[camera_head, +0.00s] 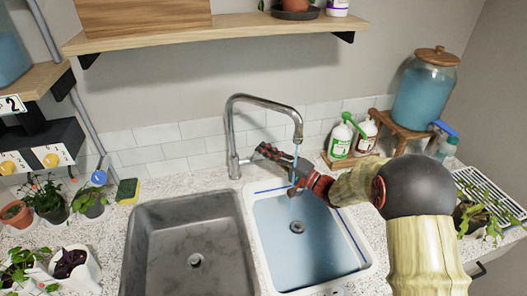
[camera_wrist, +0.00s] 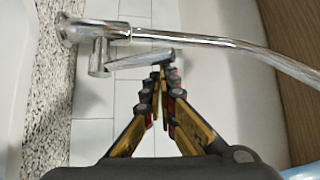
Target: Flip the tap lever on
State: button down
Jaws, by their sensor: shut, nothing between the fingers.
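The chrome tap (camera_head: 233,130) stands behind the two sinks, its spout arching right over the right basin. In the wrist view the tap body (camera_wrist: 80,32) is at upper left and its spout runs right. The short lever (camera_wrist: 130,62) sticks out from the body, below the spout. My gripper (camera_head: 262,150) reaches in from the right, behind the spout's end, with its tips near the tap's base. In the wrist view my gripper (camera_wrist: 161,72) is shut and empty, its tips at the lever's free end; contact is unclear. A thin pale streak shows below the spout.
The grey left basin (camera_head: 190,245) and the bluish right basin (camera_head: 325,265) lie in the speckled counter. Soap bottles (camera_head: 341,140) and a blue dispenser (camera_head: 425,95) stand right of the tap. A sponge (camera_head: 127,190) and potted plants (camera_head: 47,200) are at left. A shelf (camera_head: 220,38) hangs above.

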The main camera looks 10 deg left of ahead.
jog(key=shift+s+d+f, duration=0.1)
jog(key=shift+s+f, duration=0.15)
dwell(0.4)
